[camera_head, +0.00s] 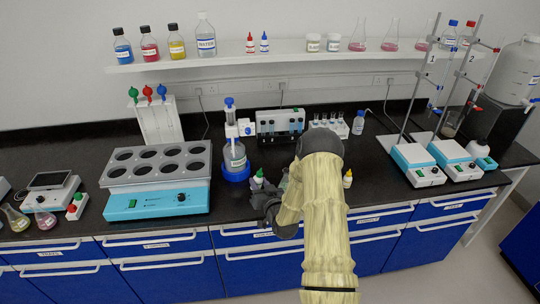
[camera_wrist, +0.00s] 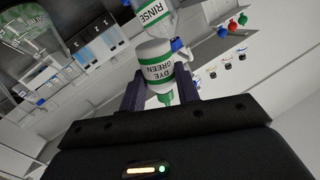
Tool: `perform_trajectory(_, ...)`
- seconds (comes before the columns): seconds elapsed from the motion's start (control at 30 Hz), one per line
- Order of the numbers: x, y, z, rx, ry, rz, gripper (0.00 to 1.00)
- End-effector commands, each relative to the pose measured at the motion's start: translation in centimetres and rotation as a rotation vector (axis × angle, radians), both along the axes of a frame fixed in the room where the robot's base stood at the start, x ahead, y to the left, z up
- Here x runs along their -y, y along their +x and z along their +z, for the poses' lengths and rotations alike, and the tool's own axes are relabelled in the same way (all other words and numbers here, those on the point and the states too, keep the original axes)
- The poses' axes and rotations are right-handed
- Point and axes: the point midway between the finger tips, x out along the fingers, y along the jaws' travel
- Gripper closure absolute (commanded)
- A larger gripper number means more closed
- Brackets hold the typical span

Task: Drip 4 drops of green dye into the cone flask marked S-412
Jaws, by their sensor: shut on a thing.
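In the wrist view my gripper (camera_wrist: 160,90) is shut on a white bottle marked dye green (camera_wrist: 157,62), with a green band and green tip. I cannot read S-412 on any flask. My arm hides part of the bench.
A bottle marked rinse (camera_wrist: 150,12) is beyond the dye bottle. A block with round wells (camera_head: 155,180) is left. A yellow-tipped bottle (camera_head: 347,178) stands right of my arm. Stirrers with stands (camera_head: 418,165) are at right. The shelf (camera_head: 290,52) holds more flasks.

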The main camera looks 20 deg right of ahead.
Motion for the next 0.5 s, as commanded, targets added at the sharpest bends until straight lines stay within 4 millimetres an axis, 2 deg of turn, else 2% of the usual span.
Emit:
perform_trajectory(0.03,1.1,0.5,2.7,0.004,-0.080,-0.011,0.81)
perform_trajectory(0.1,2.5,1.0,5.0,0.000,-0.169,-0.030,0.81)
perform_trajectory(0.2,3.8,1.3,7.3,-0.009,-0.249,-0.050,0.81)
perform_trajectory(0.3,4.6,1.4,8.3,-0.016,-0.282,-0.062,0.81)
perform_trajectory(0.5,4.7,1.4,8.4,-0.018,-0.287,-0.064,0.81)
